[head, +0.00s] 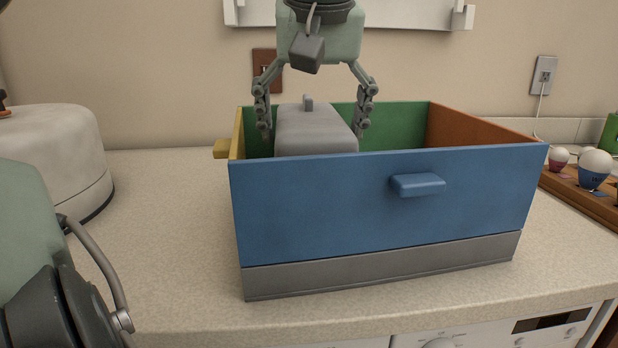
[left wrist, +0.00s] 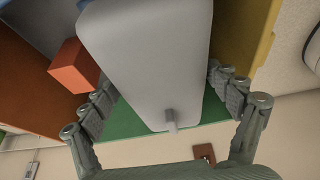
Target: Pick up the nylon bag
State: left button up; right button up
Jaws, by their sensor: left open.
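The nylon bag appears to be the grey, rounded, block-like thing (head: 316,128) with a small knob on top. It stands in the left part of an open box with coloured walls (head: 375,205); its lower part is hidden by the blue front wall. My left gripper (head: 313,132) points down from above, open, with one finger on each side of the grey thing. In the left wrist view the grey thing (left wrist: 150,65) lies between the spread fingers, with gaps visible beside it. My right gripper is not in view.
The box's yellow wall (left wrist: 245,40) is close to one finger. A white round appliance (head: 55,155) stands at left. A wooden rack (head: 580,190) with bulb-shaped items is at right. Bare counter (head: 170,230) lies left of the box.

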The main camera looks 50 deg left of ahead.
pick_arm(q)
jog(key=x, duration=0.3)
jog(key=shift+f, duration=0.1)
jog(key=shift+c, duration=0.2)
jog(key=c, duration=1.9)
